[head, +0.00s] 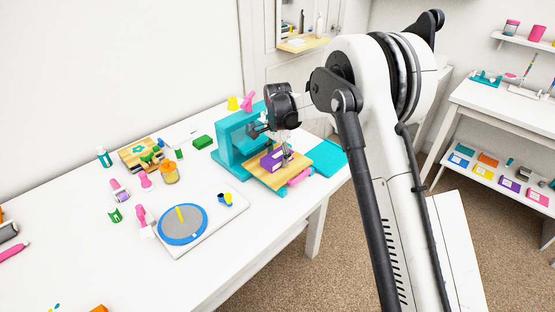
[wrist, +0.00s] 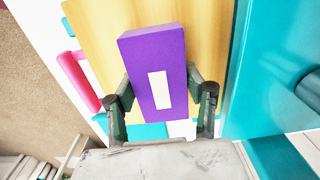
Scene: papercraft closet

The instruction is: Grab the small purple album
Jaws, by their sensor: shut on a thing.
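The small purple album (head: 272,161) has a white label on its face and stands on the wooden board of a teal machine. It fills the middle of the wrist view (wrist: 150,50). My gripper (head: 285,156) comes down over it from above. In the wrist view my gripper's fingers (wrist: 160,95) are shut on the album's two long sides. Whether the album still touches the board cannot be told.
The teal machine (head: 232,140) rises close to the left of the album, and its wooden board (head: 298,162) lies beneath. A pink roller (head: 300,178) lies at the board's front edge. A blue turntable (head: 181,224) and small craft items stand on the white table further left.

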